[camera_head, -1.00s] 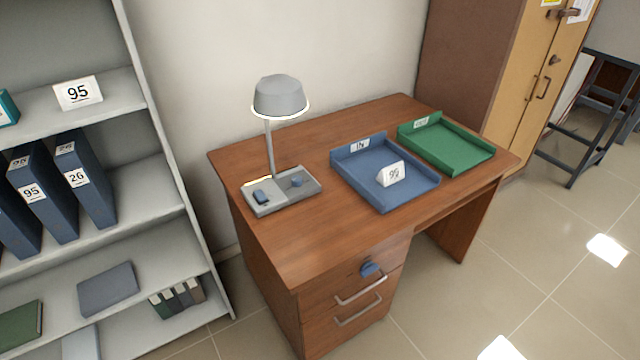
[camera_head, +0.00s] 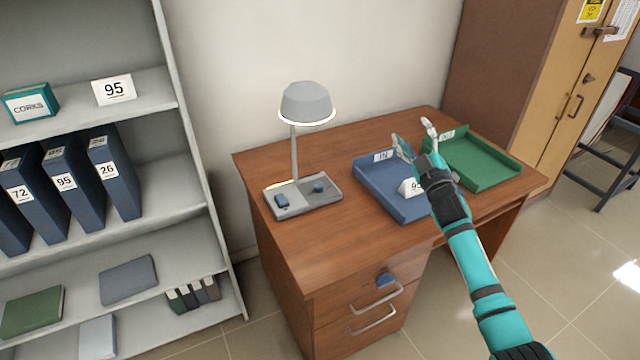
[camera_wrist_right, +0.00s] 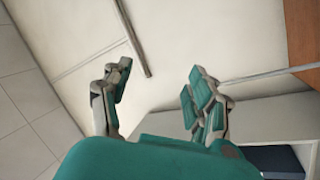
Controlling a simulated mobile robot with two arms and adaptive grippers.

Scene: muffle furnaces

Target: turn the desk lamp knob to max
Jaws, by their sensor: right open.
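The desk lamp (camera_head: 306,103) stands at the left of the brown desk, with a grey shade, a thin stem and a lit lower rim. Its grey base (camera_head: 330,199) carries a round blue knob (camera_head: 319,186) on the right and a blue rocker-like piece (camera_head: 282,200) on the left. My right gripper (camera_head: 414,138) is open and empty, above the blue tray, to the right of the lamp and apart from it. In the right wrist view its fingers (camera_wrist_right: 155,90) are spread with nothing between them. The lamp is not in that view. My left gripper is not in view.
A shelf of binders (camera_head: 170,195) stands at left, a cabinet (camera_head: 500,70) behind at right. The desk between lamp and blue tray is clear.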

